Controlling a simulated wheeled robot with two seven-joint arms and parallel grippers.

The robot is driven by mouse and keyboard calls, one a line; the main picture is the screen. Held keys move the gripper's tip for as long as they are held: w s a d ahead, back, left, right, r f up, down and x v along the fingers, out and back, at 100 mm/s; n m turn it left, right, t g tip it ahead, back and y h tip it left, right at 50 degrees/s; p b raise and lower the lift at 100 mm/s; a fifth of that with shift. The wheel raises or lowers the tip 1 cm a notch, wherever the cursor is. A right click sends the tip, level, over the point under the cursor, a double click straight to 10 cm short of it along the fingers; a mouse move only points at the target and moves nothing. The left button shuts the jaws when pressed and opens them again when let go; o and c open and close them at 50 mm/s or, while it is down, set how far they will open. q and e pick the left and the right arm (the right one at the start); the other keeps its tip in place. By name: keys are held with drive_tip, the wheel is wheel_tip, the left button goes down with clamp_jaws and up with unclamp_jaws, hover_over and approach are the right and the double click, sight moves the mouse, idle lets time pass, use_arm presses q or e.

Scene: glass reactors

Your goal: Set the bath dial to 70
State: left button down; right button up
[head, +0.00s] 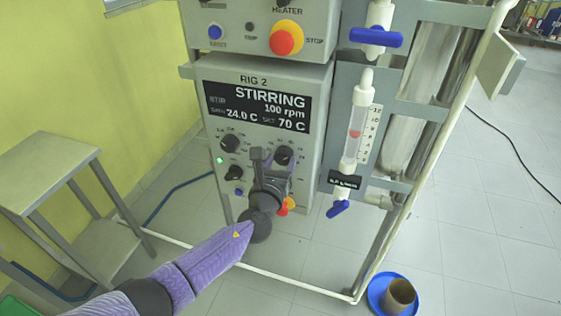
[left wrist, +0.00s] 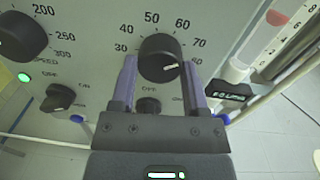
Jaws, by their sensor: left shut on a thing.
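The bath dial is a black round knob (head: 284,155) on the right of the Rig 2 panel. In the left wrist view the knob (left wrist: 158,50) sits within a scale from 30 to 80, and its white mark points right and slightly up, toward about 70. My left gripper (left wrist: 159,68) is shut on this dial, one purple finger on each side; it also shows in the head view (head: 270,160). The Rig 2 display (head: 257,107) reads STIRRING, 100 rpm, 24.0 C and SET 70 C. My right gripper is not in view.
A speed dial (head: 230,143) and a smaller black knob (head: 234,173) are left of the bath dial. Glassware with blue taps (head: 338,208) stands close on the right.

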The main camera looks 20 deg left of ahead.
use_arm(q)
drive_tip(key=shift+f+m, duration=0.1)
drive_tip(key=shift+m, duration=0.4)
drive_tip(key=shift+c, duration=0.4)
unclamp_jaws()
drive_tip(key=s+p, duration=0.2)
drive_tip(key=s, duration=0.8)
drive_tip(key=shift+p, duration=0.35)
